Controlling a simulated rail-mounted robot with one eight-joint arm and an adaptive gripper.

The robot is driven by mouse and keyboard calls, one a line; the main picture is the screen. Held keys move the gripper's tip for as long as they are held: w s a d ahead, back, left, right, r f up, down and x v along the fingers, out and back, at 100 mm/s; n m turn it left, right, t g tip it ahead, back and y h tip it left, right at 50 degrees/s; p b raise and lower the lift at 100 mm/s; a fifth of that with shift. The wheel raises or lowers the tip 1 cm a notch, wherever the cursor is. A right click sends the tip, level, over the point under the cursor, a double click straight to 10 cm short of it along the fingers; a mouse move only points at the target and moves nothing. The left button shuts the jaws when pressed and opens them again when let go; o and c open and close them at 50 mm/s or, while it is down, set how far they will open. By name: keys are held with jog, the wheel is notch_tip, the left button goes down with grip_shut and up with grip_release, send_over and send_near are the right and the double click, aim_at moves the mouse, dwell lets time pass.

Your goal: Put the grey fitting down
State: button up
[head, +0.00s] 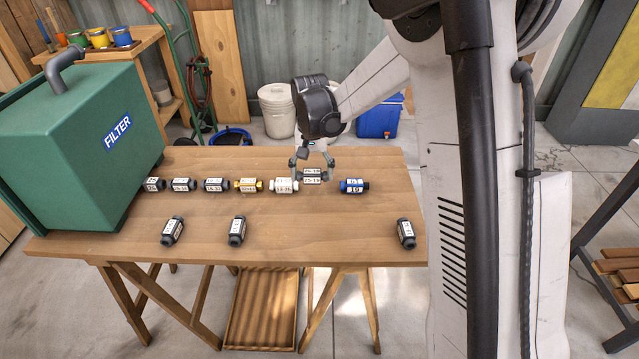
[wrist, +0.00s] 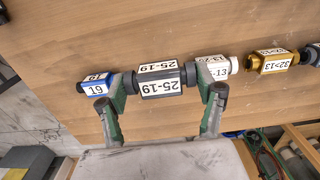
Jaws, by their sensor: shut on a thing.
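The grey fitting (head: 312,176), dark with white 25-19 labels, is held lengthwise between the two fingers of my gripper (head: 312,168). In the wrist view the fitting (wrist: 161,82) lies across my gripper (wrist: 164,90), with one finger against each end. It is in line with the row on the table, between a white fitting (head: 284,185) on its left and a blue fitting (head: 354,186) on its right in the head view. It is at or just above the tabletop; I cannot tell whether it touches.
The row continues left on the wooden table (head: 300,225) with a gold fitting (head: 248,185) and three dark ones (head: 214,185). Three more dark fittings (head: 237,230) lie nearer the front edge. A green filter box (head: 90,130) stands at the left. The table's front middle is clear.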

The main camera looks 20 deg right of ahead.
aim_at(319, 190)
jog(key=w+d+f, duration=0.2)
jog(key=shift+w+d+f, duration=0.2)
jog(key=shift+w+d, duration=0.15)
jog(key=shift+d, duration=0.05)
jog(key=shift+f, duration=1.95)
jog(key=shift+f+b, duration=0.1)
jog(key=shift+b, duration=0.25)
jog(key=shift+f, duration=0.1)
jog(key=o, duration=0.9)
